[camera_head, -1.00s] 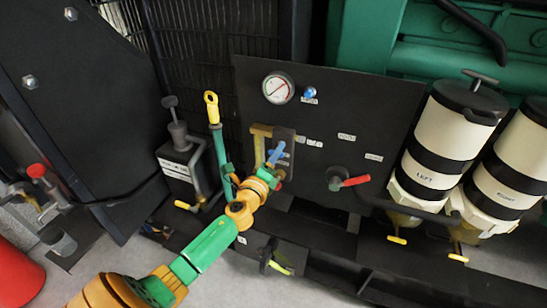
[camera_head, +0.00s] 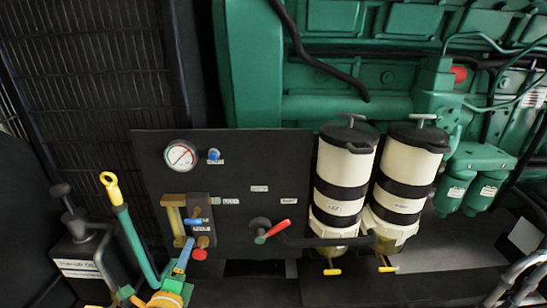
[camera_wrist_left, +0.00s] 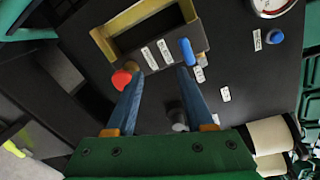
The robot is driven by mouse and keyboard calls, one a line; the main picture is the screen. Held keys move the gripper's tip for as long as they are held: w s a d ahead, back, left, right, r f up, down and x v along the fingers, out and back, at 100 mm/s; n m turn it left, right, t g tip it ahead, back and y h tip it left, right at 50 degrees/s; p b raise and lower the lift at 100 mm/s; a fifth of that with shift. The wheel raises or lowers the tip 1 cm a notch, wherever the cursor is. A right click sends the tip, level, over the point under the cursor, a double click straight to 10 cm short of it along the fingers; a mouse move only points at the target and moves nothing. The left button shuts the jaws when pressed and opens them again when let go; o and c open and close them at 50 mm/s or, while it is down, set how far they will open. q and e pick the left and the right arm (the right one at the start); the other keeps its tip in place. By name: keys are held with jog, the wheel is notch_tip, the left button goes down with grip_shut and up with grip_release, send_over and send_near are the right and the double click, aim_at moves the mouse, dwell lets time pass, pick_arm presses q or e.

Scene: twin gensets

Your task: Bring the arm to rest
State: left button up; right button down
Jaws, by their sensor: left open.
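My left gripper (camera_head: 182,257) shows at the bottom left of the head view, with the rest of its arm mostly below the picture edge. It is in front of the lower part of the brass-framed gauge block (camera_head: 173,212) on the black panel (camera_head: 240,160). In the left wrist view the gripper (camera_wrist_left: 158,73) has its two blue fingers apart, with nothing held between them. A red knob (camera_wrist_left: 122,79) shows beside the left fingertip and a blue handle (camera_wrist_left: 187,50) beside the right one. Whether the fingers touch them I cannot tell. My right gripper is not in view.
A pressure gauge (camera_head: 181,156) and a red-handled lever (camera_head: 272,231) are on the panel. Two white-and-black filter canisters (camera_head: 343,175) stand at its right. A green-handled pump lever (camera_head: 134,245) stands close left of my gripper. The green engine (camera_head: 330,70) fills the back.

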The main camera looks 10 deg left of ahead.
pick_arm(q)
jog(key=s+d+f+n+g+h, duration=0.1)
jog(key=s+f+n+g, duration=0.25)
jog(key=f, duration=0.45)
jog(key=s+d+f+n+g+p, duration=0.15)
jog(key=s+f, duration=0.25)
jog(key=f, duration=0.4)
jog(key=s+d+f+n+g+h+b, duration=0.1)
jog(key=s+f+n+g, duration=0.25)
jog(key=f, duration=0.45)
jog(key=s+d+f+n+g, duration=0.2)
jog(key=s+d+f, duration=0.1)
jog(key=s, duration=0.5)
jog(key=s+d+f+n+g+h+p, duration=0.1)
jog(key=s+d+f+n+g, duration=0.1)
jog(key=s+f, duration=0.3)
jog(key=s+d+f+n+g+h, duration=0.1)
jog(key=s+d+f+n+g, duration=0.2)
jog(key=s, duration=1)
jog(key=shift+d+f+n, duration=0.5)
jog(key=shift+f+n, duration=0.15)
jog(key=shift+n, duration=0.1)
jog(key=shift+w, duration=0.1)
